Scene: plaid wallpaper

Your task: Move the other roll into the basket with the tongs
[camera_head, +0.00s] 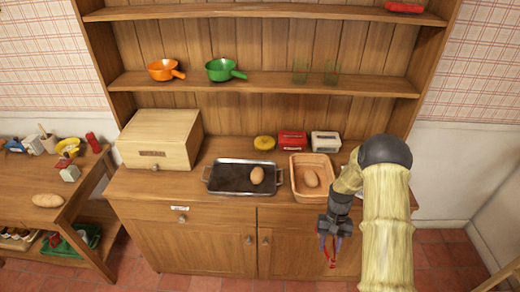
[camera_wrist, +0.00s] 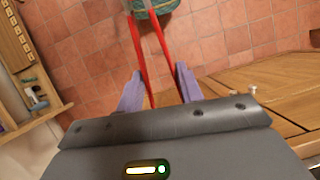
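One bread roll (camera_head: 257,175) lies at the right end of a dark metal tray (camera_head: 222,178) on the cabinet top. Another roll (camera_head: 311,178) lies inside the tan basket (camera_head: 325,196), just right of the tray. My gripper (camera_head: 332,232) hangs in front of the cabinet, below and right of the basket, away from both rolls. It is shut on red tongs (camera_head: 333,252). In the wrist view, the tongs (camera_wrist: 139,50) extend between my purple fingers (camera_wrist: 157,92) over the tiled floor. No roll shows between their red arms; the far tips are unclear.
A wooden bread box (camera_head: 160,140) stands left of the tray. A yellow item (camera_head: 264,143), a red box (camera_head: 292,140) and a pale box (camera_head: 326,141) stand behind the tray and basket. Shelves rise above. A side table (camera_head: 38,220) stands at left.

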